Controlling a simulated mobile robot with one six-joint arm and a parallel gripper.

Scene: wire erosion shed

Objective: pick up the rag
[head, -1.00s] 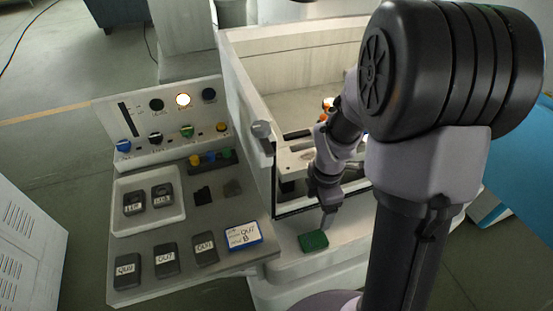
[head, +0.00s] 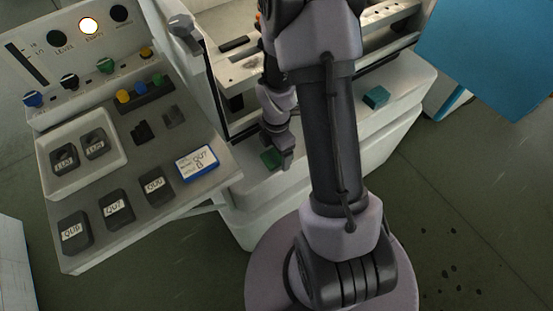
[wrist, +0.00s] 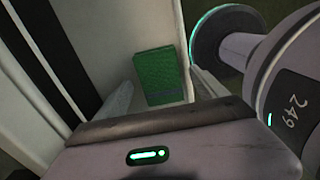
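A green, textured, flat folded piece (head: 269,159), which looks like the rag, lies on the white machine ledge in the head view. In the wrist view the green rag (wrist: 160,68) shows beyond my gripper (wrist: 163,92), between its two grey fingers. The fingers stand apart, with one on each side of the rag in the picture and nothing seen held. In the head view my gripper (head: 284,161) points down at the rag and hides part of it. I cannot tell whether the fingers touch it.
A teal block-like piece (head: 376,97) lies further right on the ledge. Left is a control panel with knobs (head: 103,66), a white tray (head: 121,153) of dark blocks, several more labelled blocks (head: 114,207) and a blue-edged card (head: 197,163). A blue surface (head: 490,45) is at upper right.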

